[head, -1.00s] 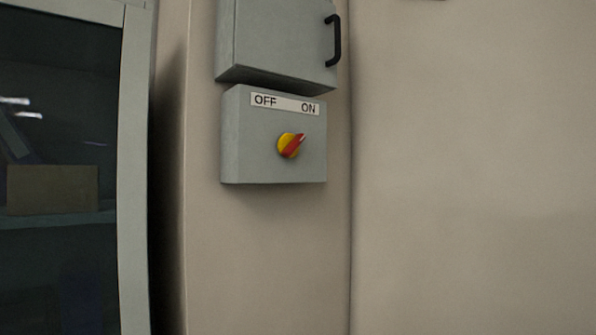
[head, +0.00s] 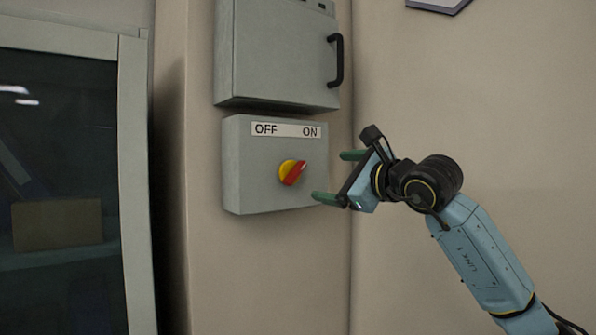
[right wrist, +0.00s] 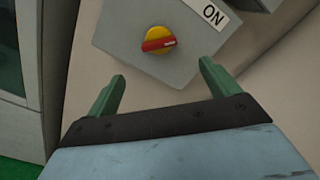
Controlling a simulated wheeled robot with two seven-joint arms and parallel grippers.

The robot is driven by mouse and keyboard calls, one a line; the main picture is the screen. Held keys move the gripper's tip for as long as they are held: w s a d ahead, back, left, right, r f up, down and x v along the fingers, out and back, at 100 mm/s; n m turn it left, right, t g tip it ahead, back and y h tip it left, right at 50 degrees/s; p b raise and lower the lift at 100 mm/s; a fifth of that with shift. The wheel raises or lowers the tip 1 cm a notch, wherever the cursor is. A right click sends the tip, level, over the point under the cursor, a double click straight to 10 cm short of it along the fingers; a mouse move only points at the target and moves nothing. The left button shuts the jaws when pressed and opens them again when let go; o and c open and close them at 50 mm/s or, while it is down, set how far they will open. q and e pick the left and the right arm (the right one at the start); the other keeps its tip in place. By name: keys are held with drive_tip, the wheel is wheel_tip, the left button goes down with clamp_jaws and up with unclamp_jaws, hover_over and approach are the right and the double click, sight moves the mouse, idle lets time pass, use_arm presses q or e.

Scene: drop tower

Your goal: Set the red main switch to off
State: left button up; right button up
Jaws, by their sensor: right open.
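The red main switch (head: 295,173) is a red handle on a yellow round base, on the front of a grey box (head: 245,190). A label (head: 285,130) above it reads OFF at left and ON at right. The handle's white-marked end points up and right, toward ON. In the right wrist view the switch (right wrist: 159,42) shows beyond the fingers. My right gripper (head: 334,176) is open and empty, just right of the box and apart from the switch. Its green fingers (right wrist: 160,92) point toward the box. My left gripper is not in view.
A grey cabinet (head: 270,60) with a black handle (head: 336,60) hangs directly above the switch box. A glass-fronted cabinet (head: 130,180) stands at left. The wall (head: 480,120) at right is bare apart from a plate (head: 438,4) at the top edge.

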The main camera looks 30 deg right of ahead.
sight(298, 174)
drive_tip(key=w+p, duration=0.1)
drive_tip(key=w, duration=0.3)
drive_tip(key=w+p, duration=0.2)
drive_tip(key=w, duration=0.2)
drive_tip(key=w+a+p, duration=0.1)
drive_tip(key=w+p, duration=0.1)
drive_tip(key=w, duration=0.2)
drive_tip(key=shift+w+a, duration=0.1)
drive_tip(key=shift+w, duration=0.45)
drive_tip(key=shift+f, duration=0.1)
drive_tip(key=shift+c, duration=0.5)
drive_tip(key=c, duration=0.9)
